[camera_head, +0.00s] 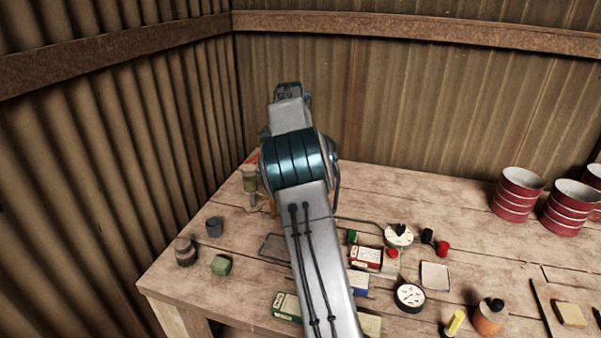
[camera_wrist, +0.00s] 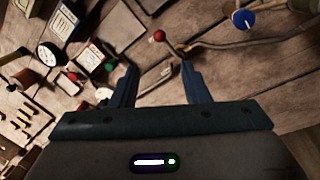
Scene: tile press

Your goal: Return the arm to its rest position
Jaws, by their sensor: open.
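My arm reaches out over the wooden table (camera_head: 455,215) in the head view, with its wrist end raised toward the corrugated walls. My gripper (camera_wrist: 158,75) shows in the wrist view with its two dark fingers apart and nothing between them but a view of the table below. In the head view the fingers are hidden behind my arm.
Small items crowd the table around my arm: a red-and-white box (camera_head: 366,258), a round dial (camera_head: 410,297), a green block (camera_head: 221,265) and a dark cup (camera_head: 214,227). Red cans (camera_head: 517,193) stand at the right. Corrugated walls (camera_head: 420,100) close off the back and left.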

